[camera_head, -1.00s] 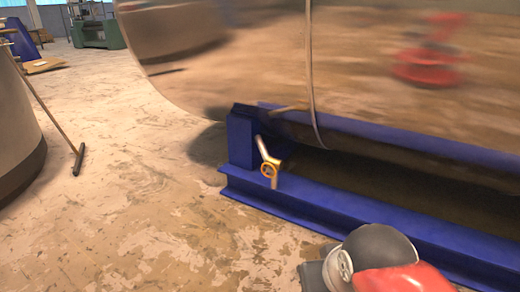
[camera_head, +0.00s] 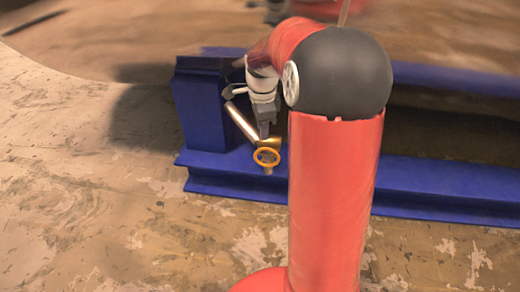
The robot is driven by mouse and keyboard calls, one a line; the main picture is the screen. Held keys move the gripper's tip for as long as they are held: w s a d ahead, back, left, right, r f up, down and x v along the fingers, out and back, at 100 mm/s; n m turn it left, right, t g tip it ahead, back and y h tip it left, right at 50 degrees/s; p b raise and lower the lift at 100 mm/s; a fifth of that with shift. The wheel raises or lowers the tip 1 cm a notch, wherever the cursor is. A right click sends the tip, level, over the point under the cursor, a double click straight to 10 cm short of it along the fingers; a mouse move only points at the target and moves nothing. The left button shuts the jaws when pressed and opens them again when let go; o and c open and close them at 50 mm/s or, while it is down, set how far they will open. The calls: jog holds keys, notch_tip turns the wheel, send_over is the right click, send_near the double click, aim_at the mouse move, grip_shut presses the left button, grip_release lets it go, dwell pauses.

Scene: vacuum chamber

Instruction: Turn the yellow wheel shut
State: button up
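The yellow wheel (camera_head: 267,157) is a small spoked handwheel on a brass valve at the end of a slanting metal pipe (camera_head: 241,123). It stands in front of the blue frame, low above its bottom beam. My gripper (camera_head: 266,133) is a small dark shape just above the wheel, pointing down. In the picture its tip lies close to the top of the valve; I cannot tell whether it touches. The fingers are too small and dark to show whether they are open or shut. My red arm with its black joint covers the area right of the wheel.
The blue frame (camera_head: 204,120) has an upright block left of the pipe and a long bottom beam (camera_head: 440,190) running right. The shiny chamber (camera_head: 130,40) hangs above it. The floor (camera_head: 110,220) in front and to the left is clear.

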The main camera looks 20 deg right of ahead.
aim_at(268, 148)
jog(key=w+d+f+m, duration=0.1)
jog(key=f, duration=0.1)
jog(key=w+d+f+m, duration=0.1)
jog(key=f, duration=0.1)
jog(key=w+d+f+m+b, duration=0.1)
jog(key=f+m, duration=0.1)
jog(key=shift+d+f+g+y, duration=0.2)
jog(key=shift+d+g+y, duration=0.1)
jog(key=shift+g, duration=0.1)
notch_tip(268, 148, down, 8)
jog(key=shift+w+b, duration=0.1)
jog(key=shift+b, duration=0.6)
grip_shut()
